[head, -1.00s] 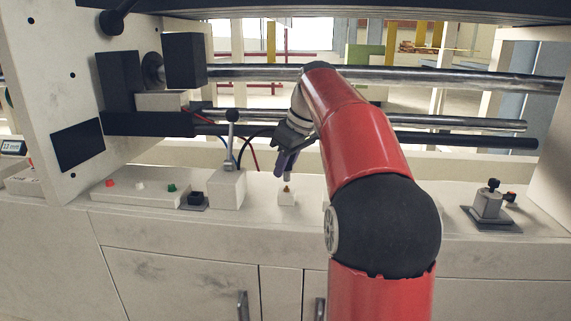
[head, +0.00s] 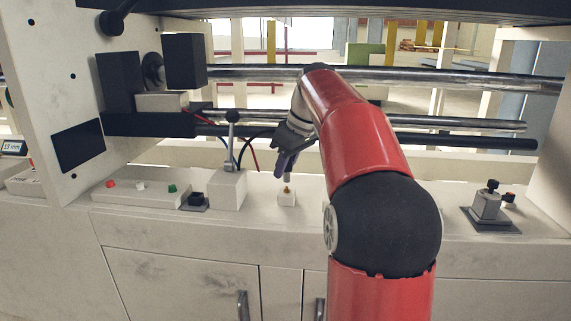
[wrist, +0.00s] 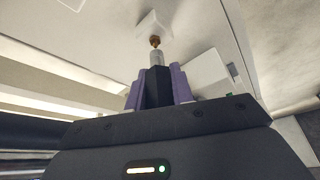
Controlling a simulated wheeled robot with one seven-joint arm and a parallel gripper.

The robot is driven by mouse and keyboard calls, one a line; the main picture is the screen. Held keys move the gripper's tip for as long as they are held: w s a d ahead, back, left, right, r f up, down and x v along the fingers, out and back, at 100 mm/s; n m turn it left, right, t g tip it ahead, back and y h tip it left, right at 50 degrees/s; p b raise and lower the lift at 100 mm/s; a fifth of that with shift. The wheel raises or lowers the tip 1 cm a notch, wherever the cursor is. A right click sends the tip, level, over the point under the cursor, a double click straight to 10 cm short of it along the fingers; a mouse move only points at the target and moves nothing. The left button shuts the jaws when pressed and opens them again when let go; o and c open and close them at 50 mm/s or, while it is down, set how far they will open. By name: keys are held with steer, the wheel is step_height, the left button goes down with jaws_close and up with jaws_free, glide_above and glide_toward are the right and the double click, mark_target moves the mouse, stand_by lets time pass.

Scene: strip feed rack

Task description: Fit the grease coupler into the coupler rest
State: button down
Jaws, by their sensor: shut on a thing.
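My gripper (head: 286,164) points down over the counter. Its purple fingers are shut on the grease coupler, seen in the wrist view (wrist: 156,61) with a dark body and a silver end. In the head view only the coupler's silver tip (head: 288,179) shows below the fingers. Right under it stands a small white block (head: 287,199) with a brass-coloured nipple on top, which appears to be the coupler rest. In the wrist view the silver end lines up with the nipple (wrist: 155,40). I cannot tell whether they touch.
A white box with a lever (head: 228,189) stands close left of the block. Further left are a button panel (head: 140,193) and a black square piece (head: 195,199). A grey clamp-like fixture (head: 488,206) is at the right. Metal rails (head: 400,76) run behind my arm.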

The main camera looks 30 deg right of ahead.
steer(key=shift+f+b, duration=0.85)
steer(key=shift+f, duration=0.25)
steer(key=c, duration=1.1)
jaws_free()
steer(key=shift+r, duration=0.1)
steer(key=p+v, duration=0.2)
steer(key=v, duration=0.5)
steer(key=shift+s+r, duration=0.15)
steer(key=shift+r, duration=0.1)
